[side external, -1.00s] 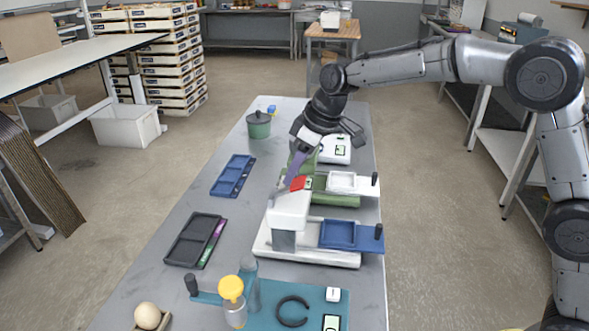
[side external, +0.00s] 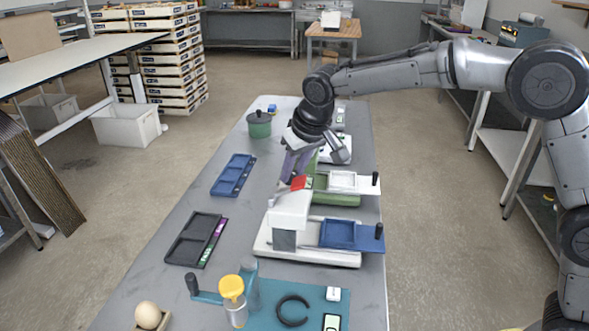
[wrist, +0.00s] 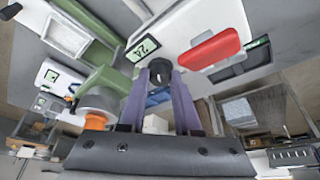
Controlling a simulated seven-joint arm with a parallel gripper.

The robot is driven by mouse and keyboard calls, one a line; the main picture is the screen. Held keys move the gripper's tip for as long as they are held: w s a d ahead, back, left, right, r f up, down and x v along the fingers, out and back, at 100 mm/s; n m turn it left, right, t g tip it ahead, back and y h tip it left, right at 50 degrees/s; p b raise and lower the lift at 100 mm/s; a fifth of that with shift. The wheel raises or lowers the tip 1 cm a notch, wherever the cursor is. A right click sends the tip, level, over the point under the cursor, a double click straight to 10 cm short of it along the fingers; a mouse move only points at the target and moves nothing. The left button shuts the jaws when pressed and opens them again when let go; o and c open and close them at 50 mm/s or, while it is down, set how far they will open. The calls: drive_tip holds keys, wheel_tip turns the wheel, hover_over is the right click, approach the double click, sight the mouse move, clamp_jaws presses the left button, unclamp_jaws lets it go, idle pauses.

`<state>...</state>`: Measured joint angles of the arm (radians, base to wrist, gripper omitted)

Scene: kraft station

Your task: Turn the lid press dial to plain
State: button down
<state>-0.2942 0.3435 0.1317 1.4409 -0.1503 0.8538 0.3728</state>
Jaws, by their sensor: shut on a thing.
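My gripper (side external: 293,181) reaches down to the top of the white press (side external: 288,208), beside its red part (side external: 299,183). In the wrist view its two purple fingers (wrist: 160,76) close around a small black dial (wrist: 160,66) on the white housing, with one finger on each side. The red part (wrist: 209,50) and a small display (wrist: 143,48) lie on either side of the dial. The dial is hidden in the side view. Its marks and pointer cannot be read in either view.
A blue tray (side external: 338,234) sits on the white press base. A green press (side external: 335,198) with a white tray (side external: 343,180) stands just behind. A teal press (side external: 262,306) is in front. A blue tray (side external: 232,176) and a dark tray (side external: 191,240) lie on the left.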

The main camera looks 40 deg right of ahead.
drive_tip(key=shift+a+m+h, duration=0.15)
drive_tip(key=shift+m+h, duration=0.75)
drive_tip(key=shift+m, duration=1.4)
drive_tip(key=c, duration=0.6)
unclamp_jaws()
drive_tip(key=v, duration=1.4)
drive_tip(key=shift+w, duration=0.3)
